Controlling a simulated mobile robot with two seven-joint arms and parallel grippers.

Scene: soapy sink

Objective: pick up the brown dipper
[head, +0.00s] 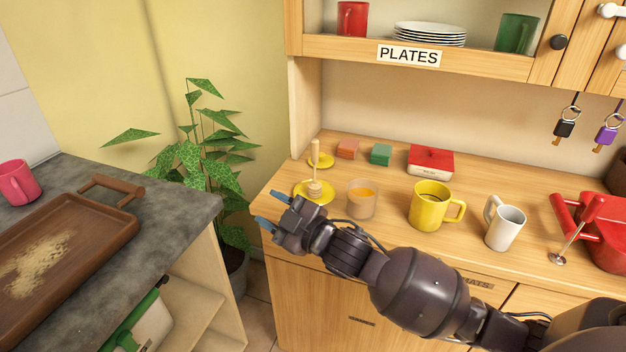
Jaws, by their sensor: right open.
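My left gripper is out of view.
A glass of orange liquid (362,201), a yellow mug (431,208) and a white mug (504,228) stand to the right. A second yellow saucer (322,161), two small blocks and a red box (430,160) are behind. A plant (205,160) stands left of the counter.

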